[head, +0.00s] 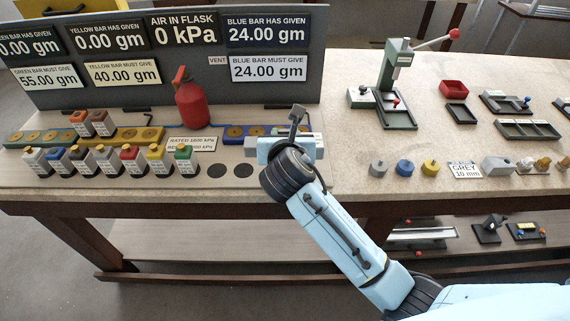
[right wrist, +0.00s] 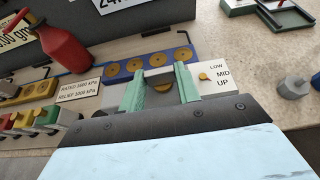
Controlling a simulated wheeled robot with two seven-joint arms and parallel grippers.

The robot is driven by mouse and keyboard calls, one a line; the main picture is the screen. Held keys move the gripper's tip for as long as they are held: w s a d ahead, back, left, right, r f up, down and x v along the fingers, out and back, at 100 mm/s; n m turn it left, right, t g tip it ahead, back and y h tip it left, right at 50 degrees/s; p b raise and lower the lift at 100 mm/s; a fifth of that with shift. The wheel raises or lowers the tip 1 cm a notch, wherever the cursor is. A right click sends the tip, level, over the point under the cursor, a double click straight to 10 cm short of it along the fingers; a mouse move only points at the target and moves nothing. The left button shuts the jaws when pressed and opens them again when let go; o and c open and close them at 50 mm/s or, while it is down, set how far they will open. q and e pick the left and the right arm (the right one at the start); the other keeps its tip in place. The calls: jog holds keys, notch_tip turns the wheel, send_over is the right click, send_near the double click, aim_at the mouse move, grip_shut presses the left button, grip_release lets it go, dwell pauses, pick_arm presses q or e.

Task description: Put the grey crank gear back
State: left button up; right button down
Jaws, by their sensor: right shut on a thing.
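My right gripper (right wrist: 160,84) has its green fingers closed around a pale grey bar-like piece (right wrist: 158,72) at the right end of the blue bar (right wrist: 118,68). I cannot tell whether this piece is the crank gear. A small orange knob (right wrist: 205,77) sits beside it on a white plate marked LOW, MID, UP. In the head view my right gripper (head: 283,145) hides most of this spot. A round grey piece (head: 378,167) stands on the bench to the right, beside a blue and a yellow one. It also shows in the right wrist view (right wrist: 292,87). My left gripper is not in view.
A red flask (head: 190,102) stands behind the rating card (head: 192,143). Several coloured bottles (head: 131,158) stand in rows to the left. A green press (head: 394,85) and dark trays (head: 528,130) are to the right. Bare bench lies between my right gripper and the press.

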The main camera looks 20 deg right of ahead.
notch_tip(320, 180, down, 7)
jog(key=shift+f+b, duration=0.1)
jog(key=shift+b, duration=0.8)
jog(key=c, duration=1)
grip_release()
jog(key=shift+f, duration=0.15)
